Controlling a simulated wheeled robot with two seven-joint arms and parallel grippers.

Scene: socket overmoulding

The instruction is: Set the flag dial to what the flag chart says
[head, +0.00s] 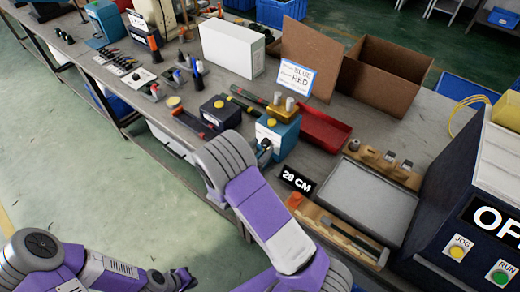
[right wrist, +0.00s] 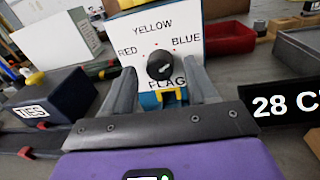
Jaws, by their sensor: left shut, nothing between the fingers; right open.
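The flag dial is a dark round knob (right wrist: 159,64) on a white panel (right wrist: 190,22) marked YELLOW above, RED left, BLUE right and FLAG below. A pale mark shows on the knob, but I cannot tell which label it points to. In the head view the panel belongs to a blue box (head: 287,140). My right gripper (right wrist: 162,76) is open, its fingers either side of the knob; contact is unclear. A white chart card (head: 296,78) shows BLUE above RED; its smaller words are too small to read. My left gripper (head: 183,280) is shut and empty, low at left.
A dark box (head: 220,111) stands left of the dial box, a red tray (head: 322,128) right of it. A "28 CM" sign (head: 297,181) is close to my right arm. A grey pad (head: 366,198) and a dark machine (head: 470,200) stand further right.

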